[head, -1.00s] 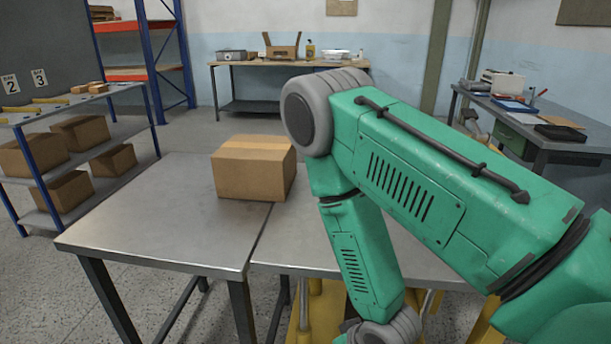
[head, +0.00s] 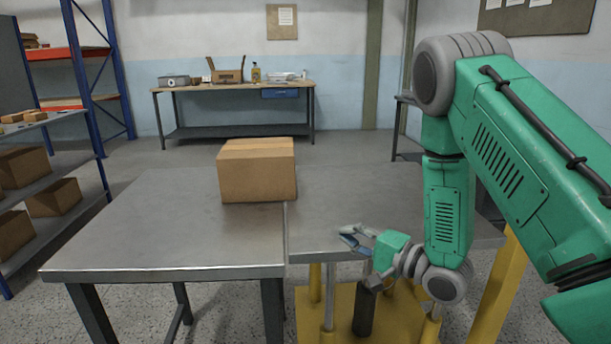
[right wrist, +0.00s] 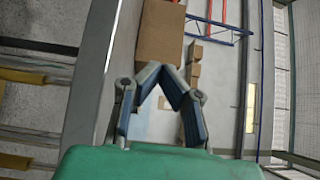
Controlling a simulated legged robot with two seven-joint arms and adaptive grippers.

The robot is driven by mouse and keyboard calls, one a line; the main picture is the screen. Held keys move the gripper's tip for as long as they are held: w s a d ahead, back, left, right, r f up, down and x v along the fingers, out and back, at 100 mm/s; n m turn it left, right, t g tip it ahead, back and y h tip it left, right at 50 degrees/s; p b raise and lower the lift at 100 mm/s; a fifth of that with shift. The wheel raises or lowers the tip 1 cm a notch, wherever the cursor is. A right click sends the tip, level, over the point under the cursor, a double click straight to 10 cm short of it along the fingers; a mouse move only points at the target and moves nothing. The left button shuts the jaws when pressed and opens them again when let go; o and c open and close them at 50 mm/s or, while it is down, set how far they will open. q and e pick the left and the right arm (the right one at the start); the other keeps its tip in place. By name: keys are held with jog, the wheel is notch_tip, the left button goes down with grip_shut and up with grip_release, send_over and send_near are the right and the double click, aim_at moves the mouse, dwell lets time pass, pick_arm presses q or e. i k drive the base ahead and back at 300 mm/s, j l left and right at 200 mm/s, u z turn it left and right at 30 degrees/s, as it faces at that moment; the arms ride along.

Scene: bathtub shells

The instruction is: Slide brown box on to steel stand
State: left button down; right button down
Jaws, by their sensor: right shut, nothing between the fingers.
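The brown box (head: 256,172) is a closed cardboard carton, upright near the seam between two grey steel tops. Most of it is over the left steel stand (head: 150,235), which has dark legs; its right edge reaches slightly past the seam. The right top (head: 350,195) stands above a yellow base. My right gripper (head: 350,238) is shut and empty at the front edge of the right top, in front and to the right of the box, apart from it. In the right wrist view the fingertips (right wrist: 161,72) meet, with the box (right wrist: 161,35) beyond them. My left gripper is out of view.
A shelf (head: 55,185) with several cartons stands at the left. A blue and orange rack (head: 82,50) is behind it. A workbench (head: 235,88) with small items stands at the back wall. The left stand's front is bare.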

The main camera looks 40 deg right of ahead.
aim_at(251, 169)
jog(key=i+l, duration=0.7)
jog(key=l, duration=0.25)
